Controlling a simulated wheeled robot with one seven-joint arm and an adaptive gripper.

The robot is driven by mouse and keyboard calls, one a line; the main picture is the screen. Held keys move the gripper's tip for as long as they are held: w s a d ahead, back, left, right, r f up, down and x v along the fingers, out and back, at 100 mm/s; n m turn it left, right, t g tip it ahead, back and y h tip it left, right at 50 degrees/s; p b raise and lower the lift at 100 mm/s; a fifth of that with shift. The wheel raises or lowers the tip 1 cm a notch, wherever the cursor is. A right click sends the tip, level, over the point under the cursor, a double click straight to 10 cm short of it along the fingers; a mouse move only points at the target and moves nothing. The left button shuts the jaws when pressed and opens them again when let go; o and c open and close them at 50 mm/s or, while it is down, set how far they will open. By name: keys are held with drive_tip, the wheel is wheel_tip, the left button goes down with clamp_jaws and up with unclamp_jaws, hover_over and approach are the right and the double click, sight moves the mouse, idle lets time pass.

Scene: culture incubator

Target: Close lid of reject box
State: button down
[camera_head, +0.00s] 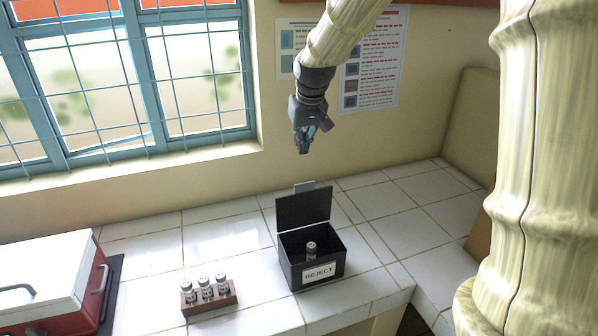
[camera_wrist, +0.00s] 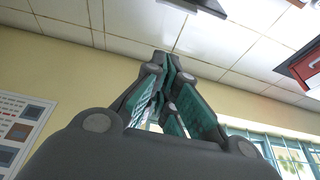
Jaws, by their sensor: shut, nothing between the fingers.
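The black reject box (camera_head: 296,274) stands on the tiled counter with a white REJECT label on its front. Its lid (camera_head: 304,207) is open and stands up at the back edge, with a grey tab on top. A vial (camera_head: 311,250) stands inside the box. My gripper (camera_head: 303,148) hangs in the air above and behind the lid, clear of it, with its fingers together and empty. In the wrist view the fingers of my gripper (camera_wrist: 170,62) point toward the counter, and a dark edge, likely part of the box, shows at the top.
A wooden rack (camera_head: 209,301) with three vials stands left of the box. A red and white case (camera_head: 50,280) sits at the far left, and it also shows in the wrist view (camera_wrist: 303,68). A barred window (camera_head: 120,80) and wall posters (camera_head: 375,62) are behind. Counter tiles right of the box are clear.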

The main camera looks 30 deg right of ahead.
wheel_tip(320, 180, down, 9)
drive_tip(key=p, duration=0.5)
drive_tip(key=shift+s+a+f+p, duration=0.2)
drive_tip(key=shift+s+p, duration=0.1)
drive_tip(key=shift+p, duration=0.1)
drive_tip(key=shift+s+r, duration=0.1)
idle(0.3)
drive_tip(key=shift+b, duration=0.3)
